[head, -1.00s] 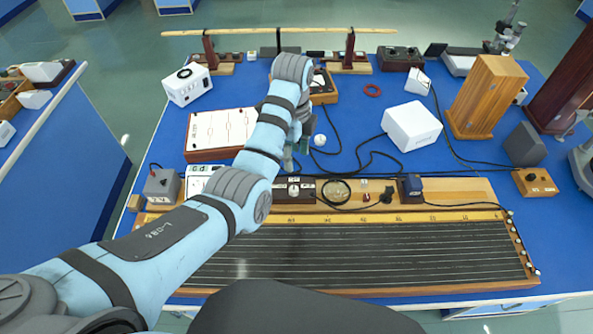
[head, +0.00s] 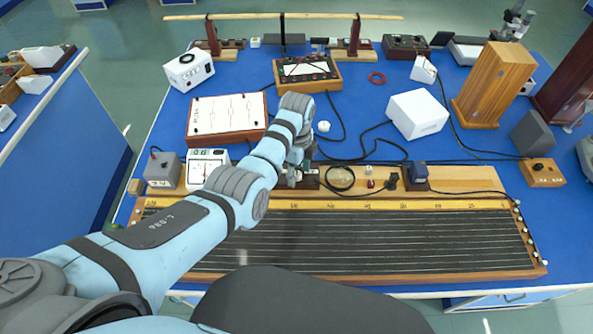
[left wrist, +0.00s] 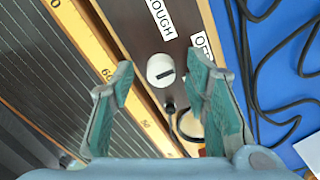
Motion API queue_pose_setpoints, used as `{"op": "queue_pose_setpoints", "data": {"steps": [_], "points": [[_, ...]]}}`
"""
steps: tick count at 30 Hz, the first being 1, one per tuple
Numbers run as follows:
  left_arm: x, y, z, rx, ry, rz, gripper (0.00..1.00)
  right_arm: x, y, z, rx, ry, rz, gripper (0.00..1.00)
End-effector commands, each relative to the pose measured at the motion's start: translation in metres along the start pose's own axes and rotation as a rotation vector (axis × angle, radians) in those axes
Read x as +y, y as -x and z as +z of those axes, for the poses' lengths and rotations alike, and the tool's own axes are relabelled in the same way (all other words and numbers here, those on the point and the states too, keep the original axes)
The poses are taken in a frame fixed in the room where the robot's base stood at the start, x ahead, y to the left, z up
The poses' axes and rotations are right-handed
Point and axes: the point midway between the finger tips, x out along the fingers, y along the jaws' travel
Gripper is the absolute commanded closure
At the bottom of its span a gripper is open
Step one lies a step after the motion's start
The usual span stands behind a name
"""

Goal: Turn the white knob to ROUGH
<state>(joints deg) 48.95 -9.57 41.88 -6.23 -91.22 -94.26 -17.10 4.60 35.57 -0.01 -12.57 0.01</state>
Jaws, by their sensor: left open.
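The white knob (left wrist: 158,64) is round with a short dark bar mark and sits on a dark panel (left wrist: 134,28) in the left wrist view. A ROUGH label (left wrist: 161,18) lies above it in that picture, and a partly hidden label starting with O (left wrist: 203,45) lies to its upper right. I cannot tell which label the mark points to. My left gripper (left wrist: 160,80) is open, its fingers on either side of the knob, with no visible contact. In the head view my left gripper (head: 298,171) is over the dark box (head: 309,184) and hides the knob.
The long stringed board (head: 350,240) with a yellow scale lies in front. A white meter (head: 206,166) is to the left. A white box (head: 417,114) stands behind.

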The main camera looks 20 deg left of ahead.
Motion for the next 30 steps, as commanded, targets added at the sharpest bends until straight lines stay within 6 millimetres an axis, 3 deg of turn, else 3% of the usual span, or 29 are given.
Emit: {"op": "queue_pose_setpoints", "data": {"steps": [4,12,23,30], "points": [[0.000,0.001,0.000,0.000,0.000,0.000,0.57,0.000,0.001,0.001,-0.002,0.000,0.000,0.60],[0.000,0.001,0.000,0.000,0.000,0.000,1.00,0.000,0.001,0.002,-0.003,0.000,0.000,0.60],[0.000,0.002,0.000,0.000,0.034,-0.001,1.00,0.000,0.004,0.001,-0.003,0.000,0.000,0.60],[0.000,0.003,0.000,0.000,0.154,0.001,1.00,0.001,0.013,0.001,-0.003,0.000,0.000,0.60]]}}
